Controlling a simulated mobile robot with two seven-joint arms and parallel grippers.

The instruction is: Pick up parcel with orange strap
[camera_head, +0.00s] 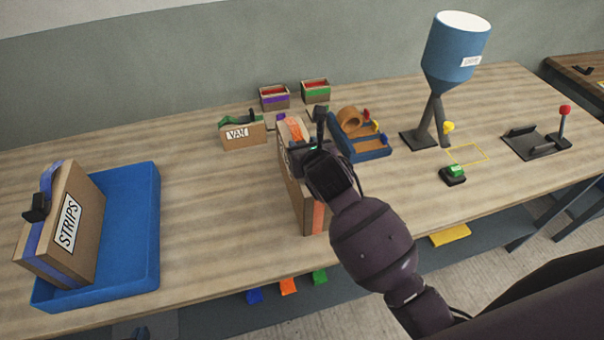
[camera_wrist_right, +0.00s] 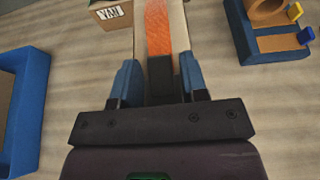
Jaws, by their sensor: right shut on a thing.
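The parcel with the orange strap (camera_head: 297,193) is a tall cardboard box in the middle of the table, upright in the head view. My right gripper (camera_head: 311,150) is shut on its upper part.
Close by are a VAN parcel with green strap (camera_head: 238,133), a blue holder with a brown roll (camera_head: 365,152) and two small bins (camera_head: 274,97). A blue hopper (camera_head: 455,55) stands right.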

